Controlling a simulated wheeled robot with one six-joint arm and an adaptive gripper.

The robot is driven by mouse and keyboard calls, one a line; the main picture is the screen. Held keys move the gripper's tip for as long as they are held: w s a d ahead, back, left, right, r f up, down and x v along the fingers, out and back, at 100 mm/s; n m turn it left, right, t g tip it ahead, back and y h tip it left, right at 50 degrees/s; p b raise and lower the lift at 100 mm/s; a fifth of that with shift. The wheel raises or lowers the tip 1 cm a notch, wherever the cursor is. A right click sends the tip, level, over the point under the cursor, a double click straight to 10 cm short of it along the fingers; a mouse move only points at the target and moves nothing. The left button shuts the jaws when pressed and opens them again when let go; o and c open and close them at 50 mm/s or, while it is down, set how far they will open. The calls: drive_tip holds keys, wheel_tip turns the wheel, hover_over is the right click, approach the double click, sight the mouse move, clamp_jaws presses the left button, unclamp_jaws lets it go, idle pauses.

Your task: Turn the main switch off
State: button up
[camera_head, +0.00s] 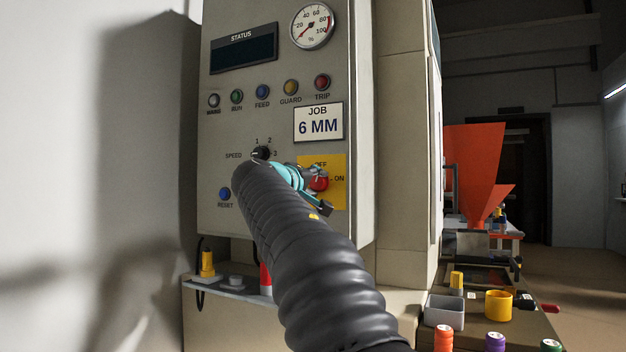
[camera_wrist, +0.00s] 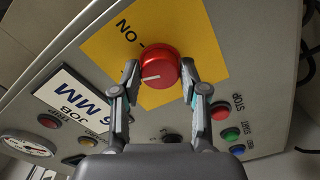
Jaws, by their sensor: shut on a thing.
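The main switch is a red round knob (camera_head: 320,184) on a yellow plate (camera_head: 338,166) marked OFF at the top and ON at the right. In the wrist view the knob (camera_wrist: 160,62) sits between the two fingertips of my gripper (camera_wrist: 160,70), which is shut on its sides. A white mark on the knob points toward the side of the JOB sign, away from the ON tick. The OFF label is hidden in the wrist view. In the head view my arm comes up from below, and my gripper (camera_head: 316,176) partly covers the knob.
The panel also bears a black speed selector (camera_head: 261,153), a blue reset button (camera_head: 225,194), several lamps and a JOB 6 MM sign (camera_head: 318,122). Below stand a yellow-topped object (camera_head: 207,264), a grey bin (camera_head: 445,311) and a yellow cup (camera_head: 498,305). An orange hopper (camera_head: 474,170) is at right.

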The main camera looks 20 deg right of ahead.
drive_tip(key=shift+r+n+p, duration=0.1)
drive_tip(key=shift+n+p, duration=0.25)
drive_tip(key=shift+n, duration=1.65)
drive_tip(key=o, duration=1.1)
drive_tip(key=shift+d, duration=0.1)
drive_tip(key=shift+s, duration=0.1)
drive_tip(key=v, duration=1.2)
